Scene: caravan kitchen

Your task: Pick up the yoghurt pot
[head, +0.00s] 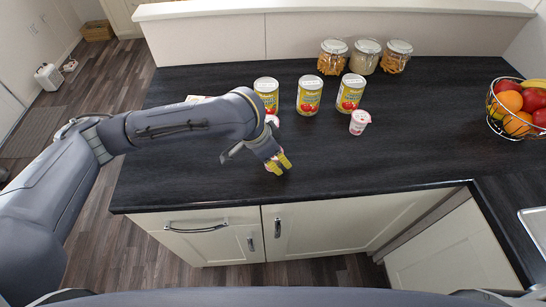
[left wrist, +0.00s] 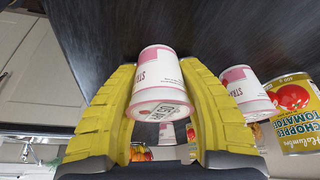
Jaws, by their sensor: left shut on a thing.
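My left gripper (head: 279,165) is low over the front part of the worktop, left of centre in the head view. In the left wrist view its yellow fingers (left wrist: 163,110) are shut on a white and pink yoghurt pot (left wrist: 157,75), one finger on each side. In the head view this pot is mostly hidden by the fingers; I cannot tell whether it touches the worktop. A second yoghurt pot (left wrist: 245,88) is just beyond the right finger in the wrist view; behind my arm, a pot (head: 272,120) is partly hidden. Another pot (head: 359,122) stands further right. My right gripper is out of view.
Three tomato tins (head: 310,96) stand in a row behind the pots. Three glass jars (head: 365,56) stand at the back. A wire fruit basket (head: 517,107) is at the right. The dark worktop (head: 400,160) is clear at front right.

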